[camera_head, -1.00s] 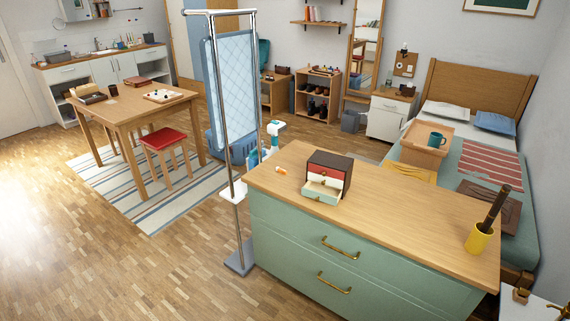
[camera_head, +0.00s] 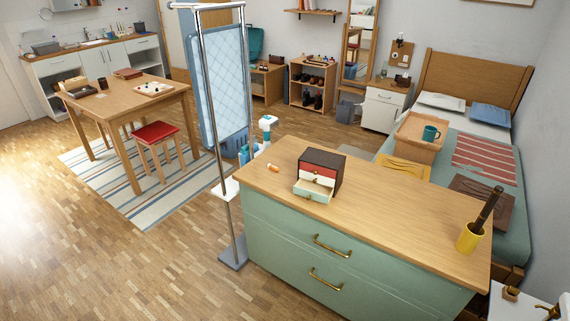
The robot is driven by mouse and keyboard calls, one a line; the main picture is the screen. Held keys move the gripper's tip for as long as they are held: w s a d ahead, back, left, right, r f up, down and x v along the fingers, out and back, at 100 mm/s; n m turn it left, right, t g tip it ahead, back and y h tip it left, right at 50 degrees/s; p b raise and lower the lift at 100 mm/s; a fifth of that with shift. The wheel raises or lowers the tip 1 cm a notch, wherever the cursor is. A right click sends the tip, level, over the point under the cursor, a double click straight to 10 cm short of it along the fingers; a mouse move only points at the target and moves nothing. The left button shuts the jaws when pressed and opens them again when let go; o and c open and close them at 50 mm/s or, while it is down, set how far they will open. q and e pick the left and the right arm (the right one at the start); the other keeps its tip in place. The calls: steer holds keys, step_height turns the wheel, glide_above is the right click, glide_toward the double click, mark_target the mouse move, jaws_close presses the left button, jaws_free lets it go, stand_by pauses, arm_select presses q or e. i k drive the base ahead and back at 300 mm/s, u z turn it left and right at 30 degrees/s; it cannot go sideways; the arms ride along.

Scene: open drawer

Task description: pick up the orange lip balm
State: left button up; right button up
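The orange lip balm (camera_head: 273,168) is a small orange tube with a pale end. It lies on the wooden top of the green dresser (camera_head: 400,205), near its left end. It is just left of a small dark drawer box (camera_head: 325,160), apart from it. The box has red and cream fronts, and its pale green bottom drawer (camera_head: 312,192) is pulled open. What the open drawer holds is too small to tell. Neither of my grippers is in view.
A yellow cup (camera_head: 469,238) with a dark stick-like thing stands at the dresser's right end. The dresser top between is clear. A metal-framed blue screen (camera_head: 220,85) stands on the floor left of the dresser. A bed with a wooden tray (camera_head: 408,143) is behind.

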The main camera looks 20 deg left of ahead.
mark_target(271, 166)
steer(key=i, duration=1.2)
steer(key=u, duration=0.9)
